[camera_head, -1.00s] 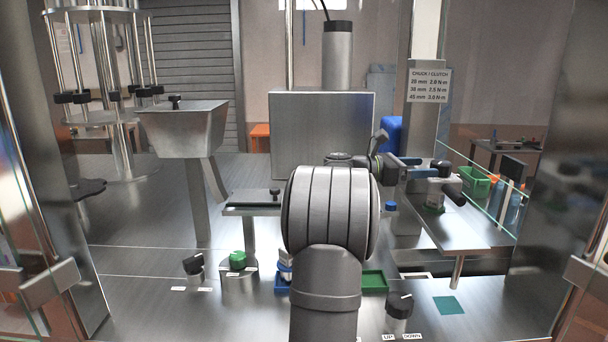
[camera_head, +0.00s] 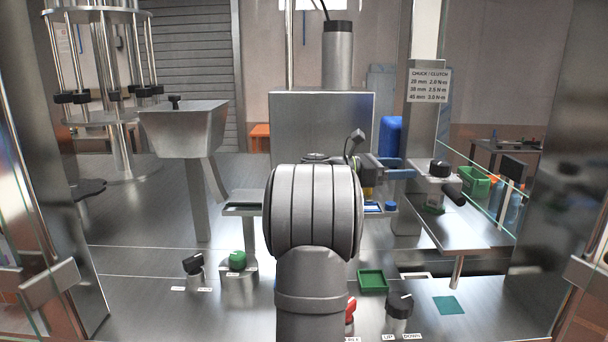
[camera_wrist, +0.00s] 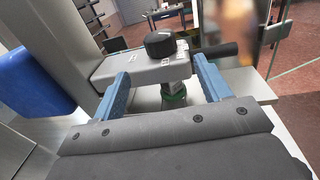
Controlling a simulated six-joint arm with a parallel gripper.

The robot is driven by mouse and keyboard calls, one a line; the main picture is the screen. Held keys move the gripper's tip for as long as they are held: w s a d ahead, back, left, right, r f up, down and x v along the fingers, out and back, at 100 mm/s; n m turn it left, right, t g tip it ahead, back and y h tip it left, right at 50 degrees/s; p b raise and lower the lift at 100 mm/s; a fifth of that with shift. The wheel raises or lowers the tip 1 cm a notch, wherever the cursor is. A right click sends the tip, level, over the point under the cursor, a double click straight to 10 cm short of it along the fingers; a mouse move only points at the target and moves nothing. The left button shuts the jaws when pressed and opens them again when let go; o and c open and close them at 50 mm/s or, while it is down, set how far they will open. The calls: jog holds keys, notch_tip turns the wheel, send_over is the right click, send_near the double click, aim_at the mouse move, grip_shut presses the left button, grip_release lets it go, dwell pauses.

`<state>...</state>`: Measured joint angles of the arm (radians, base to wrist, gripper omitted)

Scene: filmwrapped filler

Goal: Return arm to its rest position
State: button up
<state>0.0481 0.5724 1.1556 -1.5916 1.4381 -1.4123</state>
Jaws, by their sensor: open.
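My gripper (camera_head: 404,170) is at the right end of my arm in the head view, left of the grey chuck head (camera_head: 437,185) with its black knob (camera_head: 440,168). In the wrist view, my gripper (camera_wrist: 163,78) has two blue fingers spread apart with nothing held between them. Beyond and between the fingertips, the grey chuck head (camera_wrist: 140,68) shows with its black knob (camera_wrist: 160,43) on top and a green part (camera_wrist: 173,99) below. Whether a finger touches the chuck head cannot be told. My large grey arm link hides the middle of the bench in the head view.
A green tray (camera_head: 372,281), a black dial (camera_head: 399,307) and a partly hidden red knob (camera_head: 350,310) are near the arm. A green button (camera_head: 237,260) stands to the left. A hopper (camera_head: 182,122) is at left; glass panels (camera_head: 475,190) edge the right.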

aim_at(435, 168)
jog(key=d, duration=1)
jog(key=shift+w+d, duration=0.25)
jog(key=shift+w, duration=0.15)
jog(key=shift+s+a+r+n+t, duration=0.1)
jog(key=shift+n+t, duration=0.2)
jog(key=shift+t, duration=0.15)
jog(key=shift+s+a+r+n+t, duration=0.1)
jog(key=shift+n+t, duration=0.2)
jog(key=shift+t, duration=0.15)
jog(key=shift+d+f+n+t+y, duration=0.15)
jog(key=shift+n+t+y, duration=0.15)
jog(key=shift+t, duration=0.2)
jog(key=shift+s+n+t+y, duration=0.15)
jog(key=shift+n+t+y, duration=0.65)
jog(key=shift+n+t, duration=0.9)
jog(key=s+a, duration=0.3)
jog(key=a, duration=0.4)
jog(key=s+a+m, duration=0.1)
jog(key=s+a, duration=0.3)
jog(key=a, duration=0.4)
jog(key=shift+r+h, duration=0.3)
jog(key=shift+r, duration=0.05)
